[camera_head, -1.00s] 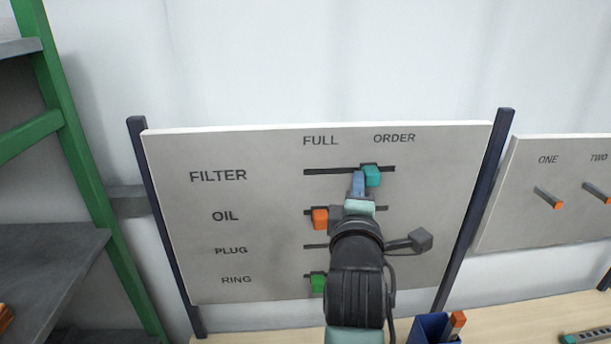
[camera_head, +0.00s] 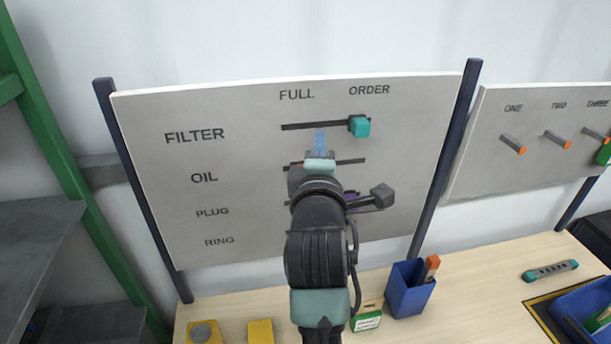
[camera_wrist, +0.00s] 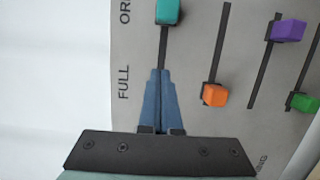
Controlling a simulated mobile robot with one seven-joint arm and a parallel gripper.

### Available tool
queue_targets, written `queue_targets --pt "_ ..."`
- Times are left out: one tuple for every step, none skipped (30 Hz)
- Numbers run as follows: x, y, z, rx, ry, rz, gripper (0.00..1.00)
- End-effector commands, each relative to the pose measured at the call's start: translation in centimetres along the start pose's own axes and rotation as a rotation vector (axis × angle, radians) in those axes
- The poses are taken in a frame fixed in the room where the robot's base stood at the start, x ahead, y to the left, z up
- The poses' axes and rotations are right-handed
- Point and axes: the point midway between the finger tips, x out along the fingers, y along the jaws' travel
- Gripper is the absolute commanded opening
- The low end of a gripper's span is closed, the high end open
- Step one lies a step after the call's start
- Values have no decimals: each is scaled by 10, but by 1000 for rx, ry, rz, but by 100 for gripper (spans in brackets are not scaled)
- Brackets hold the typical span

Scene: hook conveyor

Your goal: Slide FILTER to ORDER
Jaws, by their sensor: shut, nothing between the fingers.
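The FILTER slider is a teal knob (camera_head: 360,127) on the top slot of the grey board (camera_head: 150,150). It sits towards the right end of its slot, under the ORDER label (camera_head: 369,90) and away from FULL (camera_head: 297,95). In the wrist view the teal knob (camera_wrist: 169,11) is at the top edge, partly cut off, beside the ORDER lettering. My gripper (camera_head: 320,136) is shut and empty, with its blue fingertips below and left of the knob, apart from it. The fingertips also show in the wrist view (camera_wrist: 158,75) over the FILTER slot.
In the wrist view an orange knob (camera_wrist: 214,95), a purple knob (camera_wrist: 289,27) and a green knob (camera_wrist: 304,102) sit on the other slots. A second board with orange-tipped pegs (camera_head: 558,141) is at right. A blue bin (camera_head: 408,291) stands on the table below.

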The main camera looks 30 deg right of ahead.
Motion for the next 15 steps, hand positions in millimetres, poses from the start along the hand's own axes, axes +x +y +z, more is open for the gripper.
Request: queue_targets --pt "-10 -5 1 0 -1 1 0" --pt "-15 -4 1 0 -1 1 0" --pt "-22 -4 1 0 -1 1 0" --pt "-27 -4 1 0 -1 0 0" --pt "-32 -4 1 0 -1 1 0" --pt "-39 -4 1 0 -1 0 0" --pt "-44 -4 1 0 0 1 0" --pt "-49 -4 1 0 0 1 0" --pt "-54 -4 0 0 0 0 0" --pt "-58 -4 1 0 0 0 0" --pt "-62 -3 0 0 0 0 0" --pt "-66 -3 0 0 0 0 0" --pt "-69 -2 0 0 0 1 0" --pt "-72 -2 1 0 0 0 0" --pt "-74 -2 1 0 0 -1 0"
